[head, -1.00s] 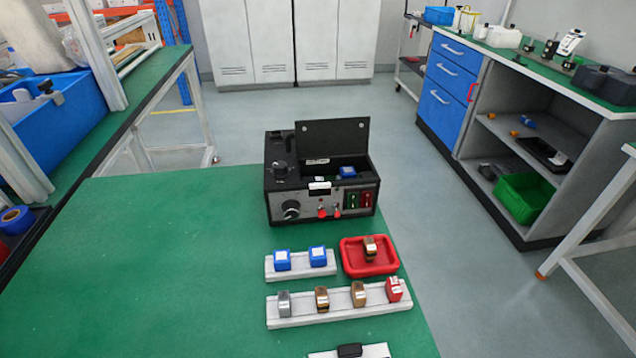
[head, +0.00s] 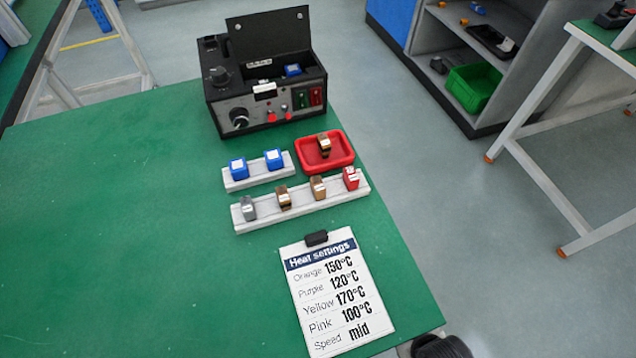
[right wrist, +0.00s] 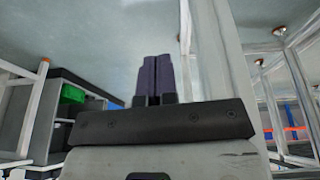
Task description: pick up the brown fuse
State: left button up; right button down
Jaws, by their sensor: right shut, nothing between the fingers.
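A brown fuse (head: 283,197) stands on the long white rail (head: 253,222), second from the left, between a grey fuse (head: 248,208) and a lighter, tan-brown fuse (head: 318,187). A red fuse (head: 351,178) is at the rail's right end. Another brown fuse (head: 324,145) with a pale label is in the red tray (head: 346,160). My right gripper (right wrist: 157,65) shows in the right wrist view, with its dark fingers together and empty; no fuse is in that view. My left gripper is in neither view.
A short white rail (head: 262,178) holds two blue fuses. Behind it stands a black device (head: 265,90) with its lid up and a blue piece inside. A heat settings clipboard (head: 335,290) lies in front. The green table (head: 120,230) is clear on the left.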

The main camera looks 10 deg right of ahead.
jog(key=c, duration=1)
grip_release()
jog(key=shift+a, duration=0.1)
jog(key=shift+r, duration=0.1)
